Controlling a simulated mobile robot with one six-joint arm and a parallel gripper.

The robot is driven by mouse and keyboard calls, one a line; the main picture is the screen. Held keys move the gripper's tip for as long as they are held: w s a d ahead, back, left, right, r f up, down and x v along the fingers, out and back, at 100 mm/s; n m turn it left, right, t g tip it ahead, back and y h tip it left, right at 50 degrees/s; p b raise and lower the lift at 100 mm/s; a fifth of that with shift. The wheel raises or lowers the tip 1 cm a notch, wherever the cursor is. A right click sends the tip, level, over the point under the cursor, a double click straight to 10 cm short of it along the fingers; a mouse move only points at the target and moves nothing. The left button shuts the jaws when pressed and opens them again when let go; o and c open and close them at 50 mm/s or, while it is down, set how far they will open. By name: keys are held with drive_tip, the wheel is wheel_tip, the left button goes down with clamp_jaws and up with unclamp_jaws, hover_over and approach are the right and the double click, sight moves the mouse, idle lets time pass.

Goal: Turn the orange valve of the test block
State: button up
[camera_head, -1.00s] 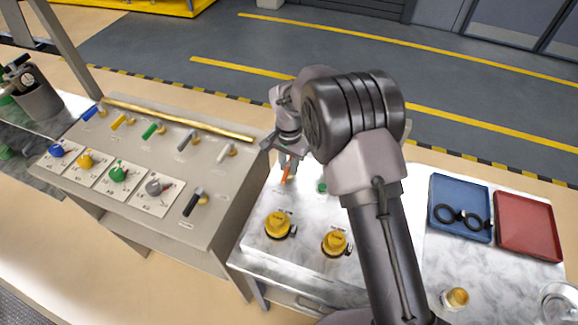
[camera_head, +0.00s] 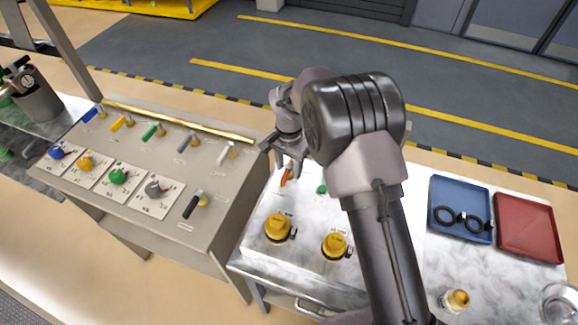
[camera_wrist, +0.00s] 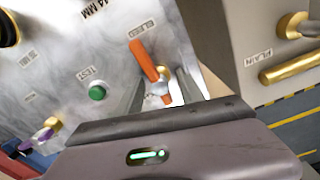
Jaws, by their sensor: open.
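The orange valve handle (camera_wrist: 143,60) is a slim lever on a brass stem, on the white test block (camera_head: 262,256). In the head view the orange lever (camera_head: 287,174) shows just below my gripper (camera_head: 284,158). In the wrist view my gripper (camera_wrist: 160,88) is open, with its fingers on either side of the stem end of the valve. The lever's free end points up and left, away from the gripper body. I cannot tell whether a finger touches the valve. My arm hides part of the block in the head view.
A green TEST button (camera_wrist: 97,93) is beside the valve. Two yellow caps (camera_head: 278,227) stand nearer on the block. A sloped panel (camera_head: 150,225) with coloured levers and knobs lies close on the left. Blue (camera_head: 437,187) and red (camera_head: 528,252) trays are on the right.

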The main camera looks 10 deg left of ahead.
sight(289, 165)
wheel_tip(289, 165, up, 17)
drive_tip(key=p, duration=0.4)
drive_tip(key=shift+r, duration=0.2)
